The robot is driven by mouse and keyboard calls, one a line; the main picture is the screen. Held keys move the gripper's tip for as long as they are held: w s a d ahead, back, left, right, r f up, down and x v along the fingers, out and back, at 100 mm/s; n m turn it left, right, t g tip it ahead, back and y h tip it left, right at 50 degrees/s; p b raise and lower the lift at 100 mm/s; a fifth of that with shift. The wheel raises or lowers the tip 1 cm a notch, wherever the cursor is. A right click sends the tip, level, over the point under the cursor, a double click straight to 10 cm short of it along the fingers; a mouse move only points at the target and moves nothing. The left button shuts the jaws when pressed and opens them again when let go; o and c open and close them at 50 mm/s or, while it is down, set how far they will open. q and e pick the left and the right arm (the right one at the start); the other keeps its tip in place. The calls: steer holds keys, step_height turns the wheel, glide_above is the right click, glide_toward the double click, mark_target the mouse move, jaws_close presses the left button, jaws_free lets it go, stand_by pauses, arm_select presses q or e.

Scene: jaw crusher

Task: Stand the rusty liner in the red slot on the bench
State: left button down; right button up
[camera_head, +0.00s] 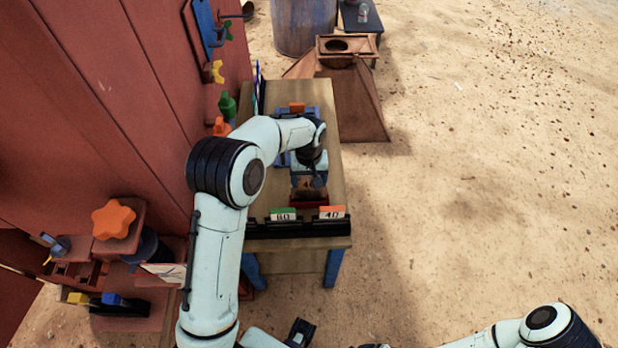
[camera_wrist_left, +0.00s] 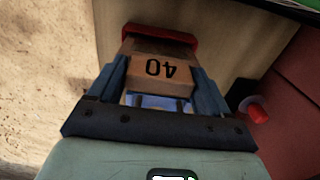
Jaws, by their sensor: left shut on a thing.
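My left gripper (camera_head: 308,178) is over the bench (camera_head: 322,130), pointing down, shut on the rusty liner (camera_head: 309,188). In the left wrist view the liner (camera_wrist_left: 160,72) is a brown plate marked 40, upside down in the picture, between the two blue fingers of the gripper (camera_wrist_left: 158,85). The red slot (camera_head: 308,202) lies at the liner's lower end, and it shows as a red bar in the left wrist view (camera_wrist_left: 162,32). The liner looks at or just over the slot; I cannot tell whether it is seated.
A black rack with a green-and-white 80 tag (camera_head: 283,214) and an orange-and-white 40 tag (camera_head: 332,212) stands at the bench's near edge. A red wall (camera_head: 100,110) is on the left. A rusty hopper (camera_head: 352,100) stands behind the bench. Sand on the right is open.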

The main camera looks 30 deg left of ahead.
arm_select(q)
jaws_free()
step_height(320, 180, up, 13)
steer(key=p, duration=0.1)
steer(key=shift+r, duration=0.2)
steer(key=shift+f, duration=0.1)
stand_by(0.8)
